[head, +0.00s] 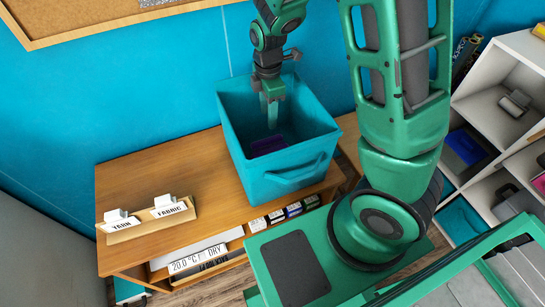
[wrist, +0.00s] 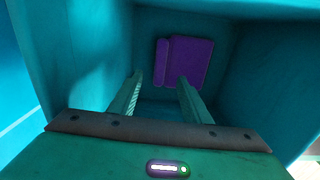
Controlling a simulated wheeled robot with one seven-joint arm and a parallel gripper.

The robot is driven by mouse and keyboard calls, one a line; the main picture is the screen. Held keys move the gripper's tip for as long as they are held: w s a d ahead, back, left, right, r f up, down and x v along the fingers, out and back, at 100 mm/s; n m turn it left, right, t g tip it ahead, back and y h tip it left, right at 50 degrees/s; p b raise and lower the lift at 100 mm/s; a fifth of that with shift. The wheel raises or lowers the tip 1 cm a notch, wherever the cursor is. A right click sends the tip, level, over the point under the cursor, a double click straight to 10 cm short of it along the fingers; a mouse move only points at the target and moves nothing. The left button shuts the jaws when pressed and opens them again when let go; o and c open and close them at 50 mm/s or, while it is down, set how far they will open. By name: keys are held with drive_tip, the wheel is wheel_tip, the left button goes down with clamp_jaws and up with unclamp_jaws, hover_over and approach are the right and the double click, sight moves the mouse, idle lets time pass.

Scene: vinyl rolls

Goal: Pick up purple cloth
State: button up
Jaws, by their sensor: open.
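The purple cloth (head: 268,145) lies folded at the bottom of a teal fabric bin (head: 265,187). In the wrist view the cloth (wrist: 188,62) shows as a dark purple rectangle with a narrower fold along its left side. My gripper (head: 271,112) reaches down into the bin's opening. In the wrist view my gripper (wrist: 160,90) is open, its two fingers apart with nothing between them. The cloth appears beyond the fingertips, more toward the right finger. I see no clear contact between fingers and cloth.
The bin's walls surround my gripper closely. A white cubby shelf (head: 500,115) stands at right. A blue wall is behind.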

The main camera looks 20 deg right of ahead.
sight(269, 139)
drive_tip(key=shift+f, duration=5.65)
clamp_jaws()
